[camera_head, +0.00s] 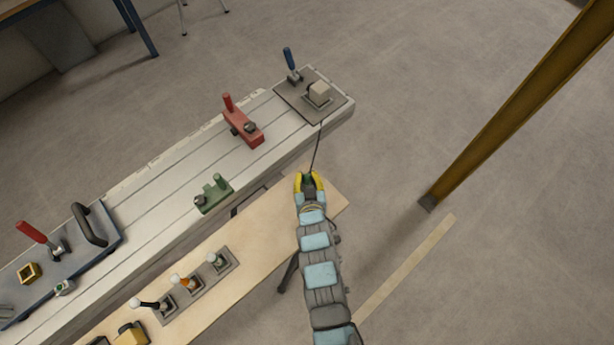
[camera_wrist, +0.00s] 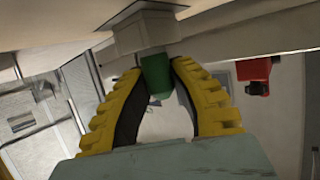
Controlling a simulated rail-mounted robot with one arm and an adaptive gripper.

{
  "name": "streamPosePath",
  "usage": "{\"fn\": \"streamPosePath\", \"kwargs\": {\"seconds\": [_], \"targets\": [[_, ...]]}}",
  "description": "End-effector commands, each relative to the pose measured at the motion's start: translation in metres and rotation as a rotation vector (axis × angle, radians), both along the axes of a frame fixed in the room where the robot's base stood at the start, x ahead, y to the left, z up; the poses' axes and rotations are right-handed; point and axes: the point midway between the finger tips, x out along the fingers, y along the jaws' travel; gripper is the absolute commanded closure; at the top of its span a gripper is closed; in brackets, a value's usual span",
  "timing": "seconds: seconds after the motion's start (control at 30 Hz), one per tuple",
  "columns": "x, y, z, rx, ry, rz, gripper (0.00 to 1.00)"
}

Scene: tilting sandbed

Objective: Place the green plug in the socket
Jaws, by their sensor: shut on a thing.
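The green plug (camera_wrist: 155,76) is between the yellow fingers of my gripper (camera_wrist: 155,88), which is shut on it. A thin dark line, seemingly a cable, runs from there toward a dark plate (camera_head: 337,104). A beige block, possibly the socket (camera_head: 319,92), stands on that plate.
A blue-handled clamp (camera_head: 291,65) stands beside the beige block. A red clamp (camera_head: 243,125) and a green fixture (camera_head: 213,193) stand along the pale bench (camera_head: 165,190). Small posts (camera_head: 184,283) line the wooden table (camera_head: 265,235). A yellow-brown post (camera_head: 510,105) rises at right.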

Motion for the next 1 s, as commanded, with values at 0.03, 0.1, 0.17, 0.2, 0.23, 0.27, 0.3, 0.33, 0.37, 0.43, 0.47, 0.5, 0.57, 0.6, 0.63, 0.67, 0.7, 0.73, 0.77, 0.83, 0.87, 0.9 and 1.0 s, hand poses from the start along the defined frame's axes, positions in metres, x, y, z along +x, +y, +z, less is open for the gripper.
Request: {"fn": "streamPosePath", "kwargs": {"seconds": [0.03,0.1,0.17,0.2,0.23,0.27,0.3,0.33,0.37,0.43,0.47,0.5,0.57,0.6,0.63,0.67,0.7,0.73,0.77,0.83,0.87,0.9,1.0], "targets": [[0.0,0.0,0.0,0.0,0.0,0.0,1.0],[0.0,0.0,0.0,0.0,0.0,0.0,1.0],[0.0,0.0,-0.001,0.0,0.0,0.0,1.0],[0.0,0.0,-0.002,0.0,0.0,0.0,1.0],[0.0,0.0,-0.003,0.0,0.0,0.0,1.0],[0.0,0.0,-0.004,0.0,0.0,0.0,1.0],[0.0,0.0,-0.003,0.0,0.0,0.0,0.66],[0.0,0.0,-0.003,0.0,0.0,0.0,0.58],[0.0,0.0,-0.003,0.0,0.0,0.0,0.56],[0.0,0.0,-0.003,0.0,0.0,-0.001,0.56],[0.0,0.0,-0.003,0.0,0.0,-0.001,0.56],[0.0,0.0,-0.003,0.0,0.0,-0.001,0.56],[0.0,0.0,-0.003,0.0,0.0,-0.001,0.56],[0.0,0.0,-0.003,0.0,0.0,-0.001,0.56],[0.0,0.0,-0.002,0.0,0.0,-0.001,0.56],[0.0,0.0,-0.001,0.0,0.0,-0.001,0.56],[0.0,0.0,0.001,0.0,0.0,-0.001,0.56],[0.0,-0.001,0.002,0.0,0.0,-0.001,0.56],[-0.002,-0.001,0.001,0.0,0.0,-0.001,0.56],[-0.007,-0.002,0.003,-0.001,0.0,-0.002,0.56],[-0.009,-0.003,0.003,-0.001,0.001,-0.002,0.56],[-0.013,-0.003,0.004,-0.001,0.002,-0.003,0.56],[-0.025,-0.004,0.008,-0.001,0.003,-0.001,0.56]]}}
